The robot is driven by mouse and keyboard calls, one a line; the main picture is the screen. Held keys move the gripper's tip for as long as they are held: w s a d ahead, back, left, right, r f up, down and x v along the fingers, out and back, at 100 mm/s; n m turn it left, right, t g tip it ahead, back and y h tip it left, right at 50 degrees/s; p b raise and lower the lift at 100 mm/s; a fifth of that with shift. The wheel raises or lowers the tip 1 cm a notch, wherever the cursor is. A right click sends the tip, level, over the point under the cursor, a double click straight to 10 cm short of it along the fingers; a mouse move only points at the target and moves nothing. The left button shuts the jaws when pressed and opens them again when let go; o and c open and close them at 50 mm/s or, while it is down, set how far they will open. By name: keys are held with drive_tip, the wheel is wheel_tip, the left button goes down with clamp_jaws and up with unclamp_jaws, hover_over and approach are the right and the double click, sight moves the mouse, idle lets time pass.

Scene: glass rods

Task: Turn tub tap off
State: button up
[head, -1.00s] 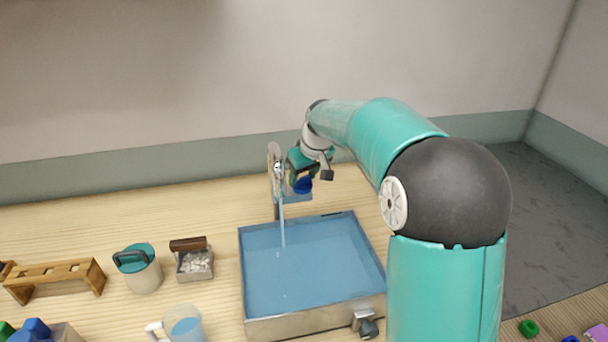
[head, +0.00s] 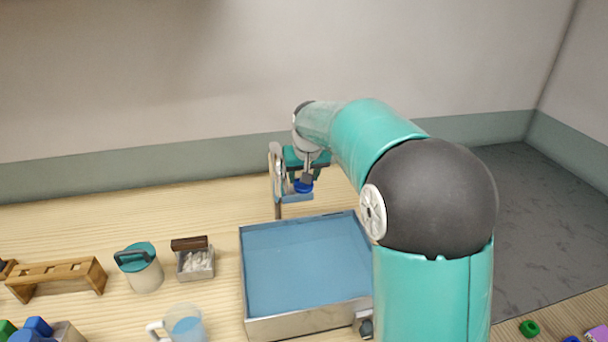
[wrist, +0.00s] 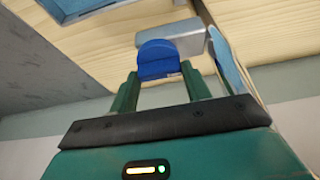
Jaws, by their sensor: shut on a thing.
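The tub (head: 300,325) is a metal-walled basin full of blue water on the wooden table. The tap (head: 277,185) is a silver fixture standing behind the tub's back edge, with no stream falling from it. Its blue handle (head: 303,187) is at the tap's right side. My gripper (head: 306,180) is at this handle, and its fingertips are partly hidden in the head view. In the wrist view my gripper (wrist: 160,85) has its green fingers shut on the blue handle (wrist: 157,58), and a grey tap part (wrist: 180,35) shows behind it.
A clear jug (head: 187,325) with blue water stands left of the tub. A lidded canister (head: 142,272), a small box of white pieces (head: 196,265) and a wooden rack (head: 58,275) stand farther left. A drain valve (head: 364,322) is at the tub's front right.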

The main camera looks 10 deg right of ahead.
drive_tip(key=o, duration=1)
drive_tip(key=shift+r, duration=0.1)
drive_tip(key=v, duration=1.3)
drive_tip(key=shift+s+r, duration=0.15)
drive_tip(key=shift+r, duration=0.1)
